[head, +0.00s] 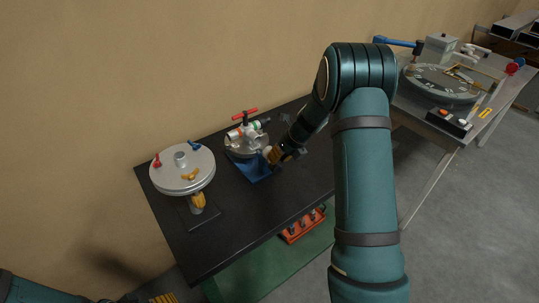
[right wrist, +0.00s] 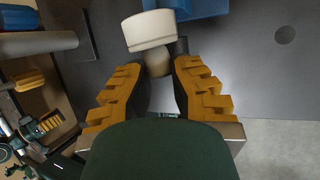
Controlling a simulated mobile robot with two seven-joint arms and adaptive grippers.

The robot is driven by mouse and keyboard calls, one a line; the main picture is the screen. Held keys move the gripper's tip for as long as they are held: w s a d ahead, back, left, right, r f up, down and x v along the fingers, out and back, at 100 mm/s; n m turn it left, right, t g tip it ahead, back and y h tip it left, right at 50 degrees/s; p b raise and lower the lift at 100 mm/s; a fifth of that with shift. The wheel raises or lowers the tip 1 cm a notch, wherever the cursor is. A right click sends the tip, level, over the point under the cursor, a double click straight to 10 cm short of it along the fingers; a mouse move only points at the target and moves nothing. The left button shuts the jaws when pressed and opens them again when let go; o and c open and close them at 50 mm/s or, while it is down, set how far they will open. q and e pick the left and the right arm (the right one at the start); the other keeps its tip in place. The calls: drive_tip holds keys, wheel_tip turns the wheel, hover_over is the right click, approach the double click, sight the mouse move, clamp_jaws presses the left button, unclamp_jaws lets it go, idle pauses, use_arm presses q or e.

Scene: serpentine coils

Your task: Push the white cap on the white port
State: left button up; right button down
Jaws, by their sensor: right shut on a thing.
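My right gripper (head: 277,155) reaches over the black table, just right of the blue tray. In the right wrist view its ridged yellow fingers (right wrist: 160,75) are closed around the narrow lower part of the white cap (right wrist: 149,30). The cap's wide pale end sticks out past the fingertips. A valve assembly (head: 243,133) with a red handle and small pale fittings stands behind the tray; I cannot tell which fitting is the white port. Of my left gripper, only yellow fingers (head: 163,298) show at the bottom edge; their opening is unclear.
The blue tray (head: 258,173) sits on the black table (head: 235,215). A round grey turntable (head: 160,179) on a stand is at left. An orange rack (head: 302,227) is below the table's front edge. Another table with a large dial (head: 440,82) stands at right.

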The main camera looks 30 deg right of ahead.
sight(271, 147)
drive_tip(key=shift+w, duration=0.65)
drive_tip(key=shift+w+a, duration=0.15)
drive_tip(key=shift+w, duration=1.6)
drive_tip(key=shift+s+d+r, duration=0.1)
drive_tip(key=shift+s+d, duration=0.1)
drive_tip(key=shift+w+p, duration=0.3)
drive_tip(key=shift+p, duration=0.1)
drive_tip(key=shift+w+a+p, duration=0.15)
drive_tip(key=shift+w+p, duration=0.35)
drive_tip(key=shift+w, duration=0.55)
drive_tip(key=shift+w, duration=0.15)
drive_tip(key=shift+w+p, duration=0.35)
drive_tip(key=shift+w+r, duration=0.1)
